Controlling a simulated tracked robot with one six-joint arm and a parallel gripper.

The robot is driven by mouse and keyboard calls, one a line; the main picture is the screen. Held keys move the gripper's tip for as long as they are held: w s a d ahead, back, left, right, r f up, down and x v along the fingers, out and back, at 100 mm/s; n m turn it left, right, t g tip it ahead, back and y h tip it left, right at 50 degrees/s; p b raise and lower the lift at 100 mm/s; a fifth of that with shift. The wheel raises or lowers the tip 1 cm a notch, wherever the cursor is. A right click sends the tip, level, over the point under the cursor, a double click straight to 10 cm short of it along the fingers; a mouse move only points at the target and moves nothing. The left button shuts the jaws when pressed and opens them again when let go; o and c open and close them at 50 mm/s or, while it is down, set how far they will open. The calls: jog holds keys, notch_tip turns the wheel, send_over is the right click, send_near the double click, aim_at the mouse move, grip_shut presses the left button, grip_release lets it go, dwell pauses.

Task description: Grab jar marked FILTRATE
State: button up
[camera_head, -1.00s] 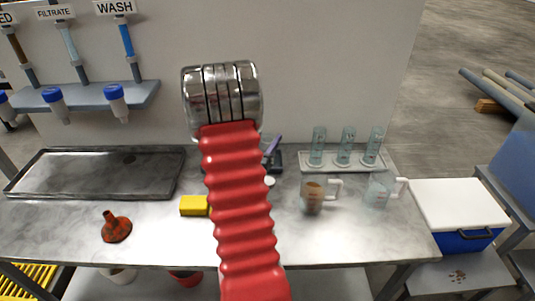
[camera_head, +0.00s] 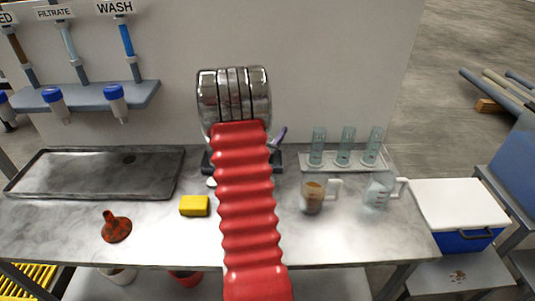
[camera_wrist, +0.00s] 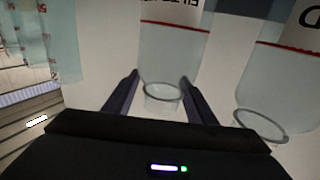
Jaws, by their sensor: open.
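In the wrist view, a clear jar (camera_wrist: 172,58) with a red line and a white label is centred ahead of my gripper (camera_wrist: 159,77). Its lettering is upside down and cut off by the top edge; the visible letters look like part of FILTRATE. The two dark fingers are open, one on each side of its round end, with nothing clamped. A second labelled jar (camera_wrist: 270,85) stands to the right, showing a letter like D. In the head view my arm hides the jars; only a dark purple finger (camera_head: 278,138) shows beside it.
Graduated glassware (camera_wrist: 45,40) is at the wrist view's left. On the bench are a yellow sponge (camera_head: 194,205), a red funnel (camera_head: 116,228), a black tray (camera_head: 95,176), jugs (camera_head: 313,198) and a cylinder rack (camera_head: 343,164). A FILTRATE sign (camera_head: 55,13) hangs over a tube.

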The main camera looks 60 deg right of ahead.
jog(key=shift+c, duration=0.5)
grip_shut()
